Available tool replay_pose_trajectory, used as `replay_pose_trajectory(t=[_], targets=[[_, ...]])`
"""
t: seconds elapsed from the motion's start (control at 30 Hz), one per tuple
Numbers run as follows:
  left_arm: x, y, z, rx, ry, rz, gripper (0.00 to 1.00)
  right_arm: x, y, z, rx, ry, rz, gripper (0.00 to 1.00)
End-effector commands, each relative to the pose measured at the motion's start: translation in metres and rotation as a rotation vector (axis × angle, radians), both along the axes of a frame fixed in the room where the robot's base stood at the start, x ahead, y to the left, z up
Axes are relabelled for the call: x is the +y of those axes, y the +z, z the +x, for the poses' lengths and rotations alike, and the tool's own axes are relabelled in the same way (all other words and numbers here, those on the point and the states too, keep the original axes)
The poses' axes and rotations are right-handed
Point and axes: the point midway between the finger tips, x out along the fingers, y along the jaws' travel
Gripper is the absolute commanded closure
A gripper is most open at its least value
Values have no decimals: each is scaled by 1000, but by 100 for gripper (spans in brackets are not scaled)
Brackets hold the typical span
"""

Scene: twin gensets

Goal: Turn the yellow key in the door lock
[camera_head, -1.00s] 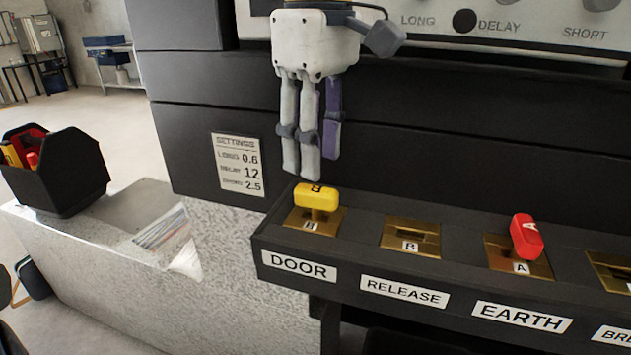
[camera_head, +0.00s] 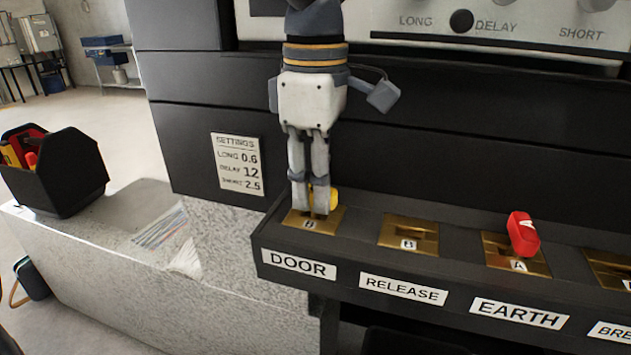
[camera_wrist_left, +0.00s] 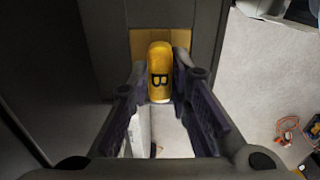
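The yellow key (camera_head: 334,196) stands in the brass lock plate above the DOOR label (camera_head: 299,265). In the head view my left gripper (camera_head: 317,207) points down over it, and its fingers hide most of the key. In the left wrist view the key (camera_wrist_left: 159,72), marked B, sits between the two fingertips (camera_wrist_left: 160,75), which close in against its sides. My left gripper appears shut on the key. My right gripper is in neither view.
A red key (camera_head: 523,234) stands in the EARTH lock to the right. The RELEASE lock plate (camera_head: 408,235) between them is empty. A black tool caddy (camera_head: 72,178) stands on the grey ledge at left. The dark cabinet front rises behind the locks.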

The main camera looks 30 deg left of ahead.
Motion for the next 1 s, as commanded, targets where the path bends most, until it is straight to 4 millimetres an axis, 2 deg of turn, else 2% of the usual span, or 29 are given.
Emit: replay_pose_trajectory(t=[0.13,0.2,0.37,0.7,0.8,0.9,1.0], targets=[[0,0,0,0,-4,0,100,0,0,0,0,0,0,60],[0,0,0,0,-65,0,100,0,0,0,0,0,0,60],[0,0,0,-1,-427,1,100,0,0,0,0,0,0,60],[0,0,0,0,-1322,0,100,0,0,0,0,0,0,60],[0,0,0,-1,-1520,0,100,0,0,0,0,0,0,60],[0,0,0,-1,-1604,0,100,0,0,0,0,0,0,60],[0,0,0,-1,-1610,0,100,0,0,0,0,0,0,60]])
